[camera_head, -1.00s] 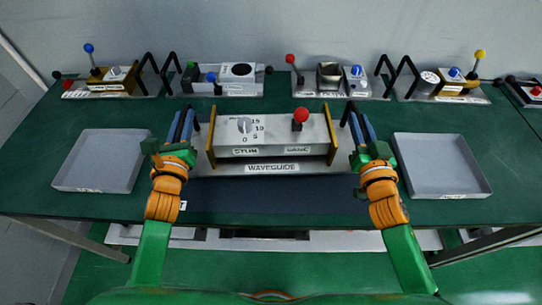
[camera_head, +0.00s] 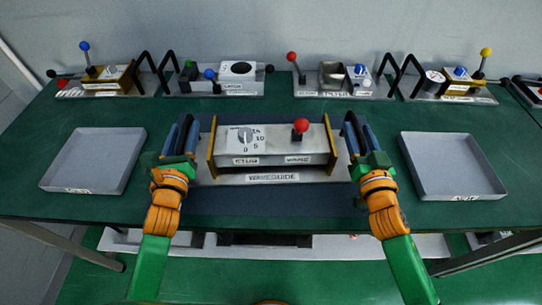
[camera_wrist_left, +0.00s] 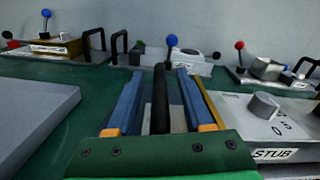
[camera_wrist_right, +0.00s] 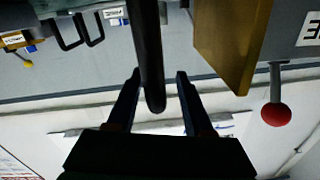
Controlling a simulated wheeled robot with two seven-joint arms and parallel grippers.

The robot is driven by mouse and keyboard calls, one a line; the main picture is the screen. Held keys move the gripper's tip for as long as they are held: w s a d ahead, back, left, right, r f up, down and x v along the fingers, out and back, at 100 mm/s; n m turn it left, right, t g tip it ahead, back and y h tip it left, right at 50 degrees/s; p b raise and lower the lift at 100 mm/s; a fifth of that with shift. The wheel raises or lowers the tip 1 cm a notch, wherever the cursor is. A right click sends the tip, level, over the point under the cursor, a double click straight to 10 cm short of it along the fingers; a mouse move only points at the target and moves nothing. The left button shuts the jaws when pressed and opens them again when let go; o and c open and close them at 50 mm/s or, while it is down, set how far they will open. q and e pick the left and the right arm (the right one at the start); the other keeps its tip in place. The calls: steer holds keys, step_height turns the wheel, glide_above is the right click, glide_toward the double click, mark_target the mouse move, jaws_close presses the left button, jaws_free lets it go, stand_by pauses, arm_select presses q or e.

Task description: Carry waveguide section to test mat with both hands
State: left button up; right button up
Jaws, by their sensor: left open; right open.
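The waveguide section (camera_head: 272,160) is a silver box with yellow end plates, a dial and a red-knobbed lever on a labelled plate. It appears to lie flat on the dark blue test mat (camera_head: 275,203). My left gripper (camera_head: 182,128) is open at its left end; the left wrist view shows the black left handle (camera_wrist_left: 160,98) between the spread blue fingers. My right gripper (camera_head: 354,128) is open at its right end; the right wrist view shows the black right handle (camera_wrist_right: 148,60) between its spread fingers. Whether any finger touches a handle, I cannot tell.
Empty grey trays stand at the left (camera_head: 95,160) and right (camera_head: 452,165). Several other units with levers and black handles line the back, such as the filter unit (camera_head: 340,80). Green table (camera_head: 270,108) is clear between them and the mat.

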steer(key=shift+s+r, duration=0.1)
steer(key=shift+s, duration=0.1)
arm_select(q)
steer(key=s, duration=1.1)
steer(key=shift+s+d, duration=0.25)
steer(key=shift+d, duration=0.05)
arm_select(e)
steer(key=s, duration=1.1)
steer(key=shift+s+d, duration=0.35)
steer(key=shift+s, duration=0.05)
arm_select(q)
steer(key=shift+s, duration=0.1)
arm_select(e)
steer(key=shift+s, duration=0.1)
